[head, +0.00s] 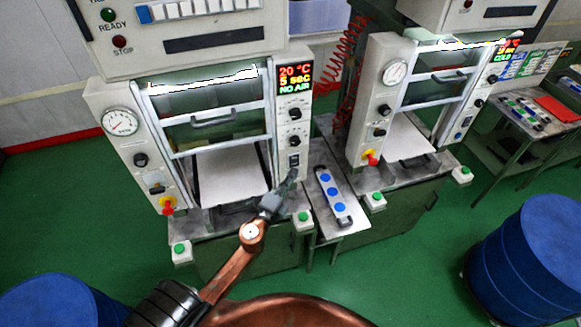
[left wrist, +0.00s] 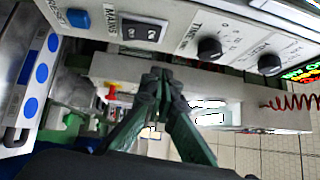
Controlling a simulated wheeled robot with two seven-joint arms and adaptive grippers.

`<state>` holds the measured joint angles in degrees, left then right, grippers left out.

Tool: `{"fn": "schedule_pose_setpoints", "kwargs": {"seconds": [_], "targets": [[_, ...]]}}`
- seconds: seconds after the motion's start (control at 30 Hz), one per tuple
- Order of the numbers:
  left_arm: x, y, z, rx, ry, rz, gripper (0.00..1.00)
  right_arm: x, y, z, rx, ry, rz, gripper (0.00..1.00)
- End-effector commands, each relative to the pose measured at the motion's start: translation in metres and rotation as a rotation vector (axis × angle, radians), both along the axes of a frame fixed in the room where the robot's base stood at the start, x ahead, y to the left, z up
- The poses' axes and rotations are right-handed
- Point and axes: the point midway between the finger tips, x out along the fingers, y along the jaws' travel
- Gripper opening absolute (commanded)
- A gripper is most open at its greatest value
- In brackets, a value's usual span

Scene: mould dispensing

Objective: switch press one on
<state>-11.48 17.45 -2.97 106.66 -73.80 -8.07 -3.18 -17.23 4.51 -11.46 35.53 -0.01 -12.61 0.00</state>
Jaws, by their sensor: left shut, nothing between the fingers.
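Press one (head: 93,95) is the left press in the head view. Its display (head: 295,78) is lit and reads 20 °C, 5 sec, NO AIR. My left gripper (head: 291,176) is shut and empty, just below the switch in the head view. In the left wrist view its fingertips (left wrist: 160,76) are together near the panel's lower edge; I cannot tell whether they touch it. My right gripper is not in view.
A second press (head: 369,45) stands to the right. Between them a small table bears a strip with blue discs (head: 331,193). Green buttons (head: 303,217) sit at the front. Blue drums (head: 535,250) stand on the green floor at both sides.

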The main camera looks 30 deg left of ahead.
Motion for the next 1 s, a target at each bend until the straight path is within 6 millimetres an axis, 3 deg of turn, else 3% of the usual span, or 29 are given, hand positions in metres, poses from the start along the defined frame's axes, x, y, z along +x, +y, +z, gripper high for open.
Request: {"fn": "schedule_pose_setpoints", "kwargs": {"seconds": [0.2, 0.4, 1.0], "targets": [[-0.048, -0.001, 0.001, 0.000, 0.002, 0.002, 0.00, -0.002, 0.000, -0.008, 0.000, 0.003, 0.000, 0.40], [-0.071, -0.003, 0.004, 0.001, 0.002, 0.002, 0.00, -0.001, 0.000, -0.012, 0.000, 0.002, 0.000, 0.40], [-0.076, -0.003, 0.006, 0.001, 0.001, 0.002, 0.00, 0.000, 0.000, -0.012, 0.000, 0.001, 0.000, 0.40]]}}
